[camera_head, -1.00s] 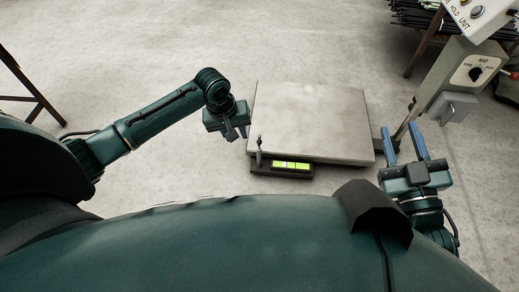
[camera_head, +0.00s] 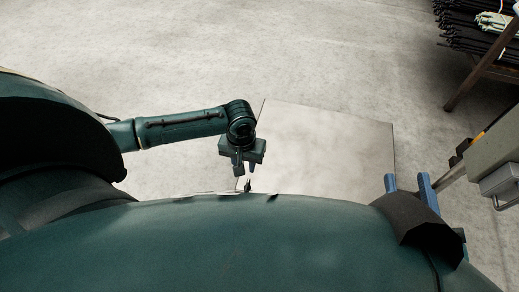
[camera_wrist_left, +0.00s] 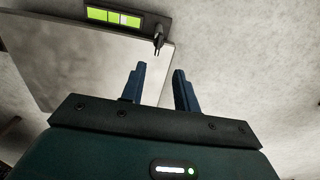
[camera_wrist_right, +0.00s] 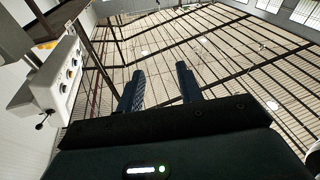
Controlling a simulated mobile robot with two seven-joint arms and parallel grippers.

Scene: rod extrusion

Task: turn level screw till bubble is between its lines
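The level (camera_wrist_left: 113,17) is a bright green window with thin dark lines in a dark housing, at the top of the left wrist view. A paler patch, perhaps the bubble, is near its middle lines; its exact place is too small to tell. The level screw (camera_wrist_left: 158,38) is a small dark handle beside it; its tip also shows in the head view (camera_head: 247,186). My left gripper (camera_wrist_left: 160,69) is open and empty, its fingers pointing toward the screw but apart from it. My right gripper (camera_head: 407,181) is open and empty, right of the plate. My body hides the level in the head view.
The pale flat plate (camera_head: 330,140) carrying the level is in front of me. A grey control box (camera_head: 495,150) on a post stands at right, and a rack with dark rods (camera_head: 470,25) at the back right. The floor at left is clear.

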